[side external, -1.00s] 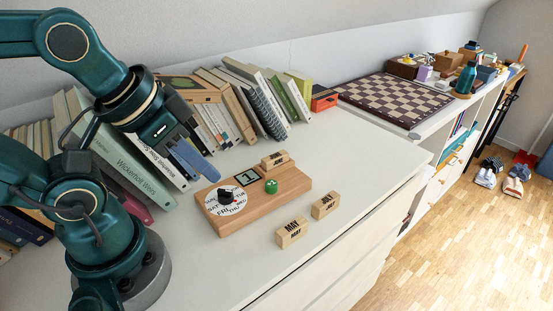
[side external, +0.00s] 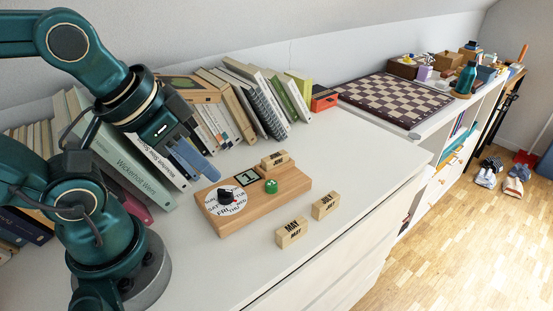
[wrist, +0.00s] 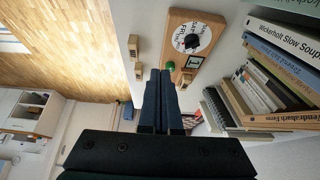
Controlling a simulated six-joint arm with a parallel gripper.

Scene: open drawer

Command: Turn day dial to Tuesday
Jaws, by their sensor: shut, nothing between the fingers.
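The day dial (side external: 235,208) is a white disc with weekday names around a black knob (side external: 225,196), set at the left end of a wooden calendar board (side external: 290,187). FRI and THU face the front edge; I cannot tell which day is selected. The dial also shows in the wrist view (wrist: 203,45), beyond my fingers. My gripper (side external: 213,178) is shut and empty. Its blue fingers are in the air by the board's back left side, apart from the knob. They point toward the board's side in the wrist view (wrist: 160,74).
Two loose month blocks, MAY (side external: 291,233) and JULY (side external: 325,206), lie in front. Books (side external: 130,165) line the wall.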

